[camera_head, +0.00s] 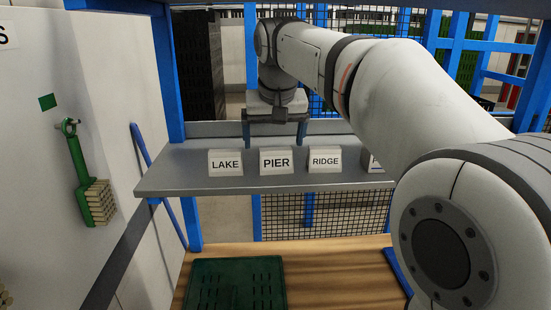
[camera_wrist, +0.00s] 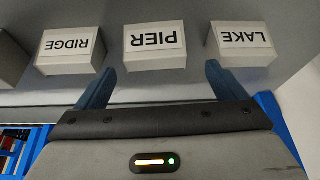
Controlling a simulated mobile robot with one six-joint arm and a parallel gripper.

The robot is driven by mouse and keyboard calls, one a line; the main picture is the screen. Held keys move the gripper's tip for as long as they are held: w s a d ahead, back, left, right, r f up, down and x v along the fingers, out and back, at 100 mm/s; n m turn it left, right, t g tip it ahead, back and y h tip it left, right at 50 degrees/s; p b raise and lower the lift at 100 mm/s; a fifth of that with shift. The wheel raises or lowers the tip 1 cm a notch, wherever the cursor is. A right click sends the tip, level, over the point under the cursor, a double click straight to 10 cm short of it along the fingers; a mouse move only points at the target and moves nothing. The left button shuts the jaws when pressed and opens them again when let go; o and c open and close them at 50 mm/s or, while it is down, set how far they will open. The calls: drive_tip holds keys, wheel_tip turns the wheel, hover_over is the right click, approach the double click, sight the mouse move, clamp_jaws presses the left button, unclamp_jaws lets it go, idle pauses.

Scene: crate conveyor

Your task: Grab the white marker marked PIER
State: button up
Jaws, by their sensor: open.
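The white marker marked PIER (camera_head: 276,161) stands on a grey shelf (camera_head: 170,177), between the LAKE marker (camera_head: 225,163) and the RIDGE marker (camera_head: 324,160). My gripper (camera_head: 275,143) is open above and just behind the PIER marker in the head view. In the wrist view the PIER marker (camera_wrist: 155,46) appears upside down, centred beyond the two blue fingertips (camera_wrist: 163,76). The fingers are spread wider than the marker, and nothing is between them. The LAKE marker (camera_wrist: 243,43) and RIDGE marker (camera_wrist: 70,50) flank it there, each separated by a gap.
Another marker (camera_head: 376,164) at the right is partly hidden by my arm. A green crate (camera_head: 235,260) lies on the wooden surface below the shelf. A green brush (camera_head: 95,200) hangs on the left wall. Blue posts and mesh stand behind the shelf.

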sight(276, 149)
drive_tip(key=shift+d+p+x, duration=0.15)
drive_tip(key=shift+p+x, duration=0.05)
drive_tip(key=shift+x, duration=0.95)
drive_tip(key=shift+d+p+x, duration=0.2)
drive_tip(key=shift+x, duration=1)
drive_tip(key=shift+s, duration=0.15)
drive_tip(key=c, duration=1.1)
